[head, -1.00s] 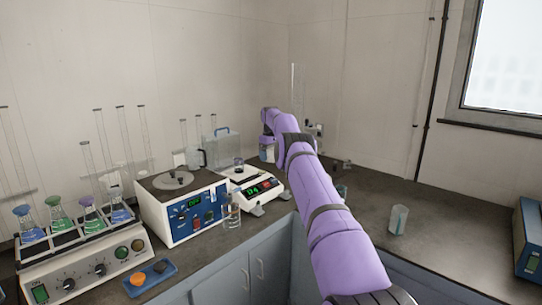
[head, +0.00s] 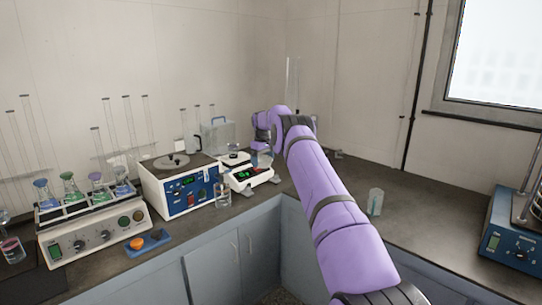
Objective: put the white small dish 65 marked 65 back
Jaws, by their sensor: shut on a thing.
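My purple arm (head: 325,200) reaches from the bottom right to the back corner of the bench, and its far end bends down just behind and right of the balance (head: 250,177). My gripper's fingers cannot be made out at this distance and behind my own arm. The white small dish 65 cannot be identified, and no mark 65 is readable. A pale round piece (head: 235,158) shows on top of the balance, too small to tell whether it is a dish or the pan.
A blue-and-white device (head: 188,187) stands left of the balance, with a clear beaker (head: 222,192) in front. A heater with coloured flasks (head: 95,233) is at left. A glass beaker (head: 375,201) stands on the right bench. A sieve shaker (head: 510,242) is at the right edge.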

